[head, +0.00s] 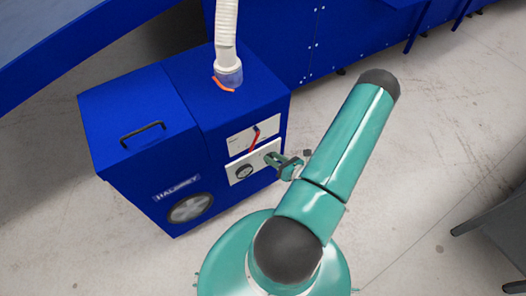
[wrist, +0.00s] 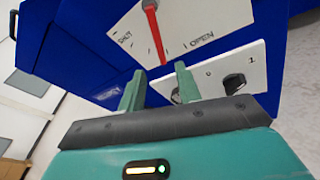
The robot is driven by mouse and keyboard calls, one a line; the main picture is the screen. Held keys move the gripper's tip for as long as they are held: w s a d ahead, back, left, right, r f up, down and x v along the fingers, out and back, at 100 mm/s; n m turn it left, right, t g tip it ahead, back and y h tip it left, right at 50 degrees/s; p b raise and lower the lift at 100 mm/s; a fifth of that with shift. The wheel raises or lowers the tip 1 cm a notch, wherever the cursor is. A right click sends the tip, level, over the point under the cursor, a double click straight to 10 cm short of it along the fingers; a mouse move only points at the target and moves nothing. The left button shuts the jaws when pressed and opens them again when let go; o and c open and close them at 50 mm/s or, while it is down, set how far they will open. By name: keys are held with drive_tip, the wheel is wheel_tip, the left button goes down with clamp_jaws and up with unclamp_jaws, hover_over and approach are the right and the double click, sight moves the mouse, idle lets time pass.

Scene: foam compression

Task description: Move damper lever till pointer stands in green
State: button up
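The red damper lever (head: 254,140) is on the upper white plate (head: 240,143) of a blue machine, with a dark end at its top. In the wrist view the lever (wrist: 154,35) slants across the plate (wrist: 205,20), which reads SHUT at left and OPEN at right, with tick marks between. My gripper (head: 274,160) is at the machine's front, just below and right of the lever. In the wrist view its two fingers (wrist: 159,80) stand apart with nothing between them, and the lever is beyond their tips. I cannot make out a pointer or green zone.
The lower white panel (head: 234,176) carries a dark round dial or knob (head: 244,171). The wrist view shows a black knob (wrist: 235,83) near the marks 0 and 1. A white hose (head: 227,30) rises from the machine's top.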

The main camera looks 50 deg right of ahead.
drive_tip(key=s, duration=0.4)
drive_tip(key=shift+s+r, duration=0.15)
drive_tip(key=shift+r, duration=0.25)
drive_tip(key=w+a+r+n+g+y, duration=0.5)
drive_tip(key=a+r+n, duration=0.3)
drive_tip(key=r+n, duration=0.25)
drive_tip(key=w+a+r+n+g+y, duration=0.5)
drive_tip(key=w+a+r+n, duration=0.15)
drive_tip(key=r+n, duration=0.45)
drive_tip(key=s+a+r+n+h, duration=0.3)
drive_tip(key=a+r+n+h, duration=0.2)
drive_tip(key=a+r+n, duration=0.2)
drive_tip(key=s+a+r+n+h, duration=0.4)
drive_tip(key=a+r+n, duration=0.4)
drive_tip(key=r+n, duration=0.4)
wheel_tip(320, 180, up, 4)
drive_tip(key=shift+a+h, duration=0.25)
drive_tip(key=shift+h, duration=0.35)
idle(0.8)
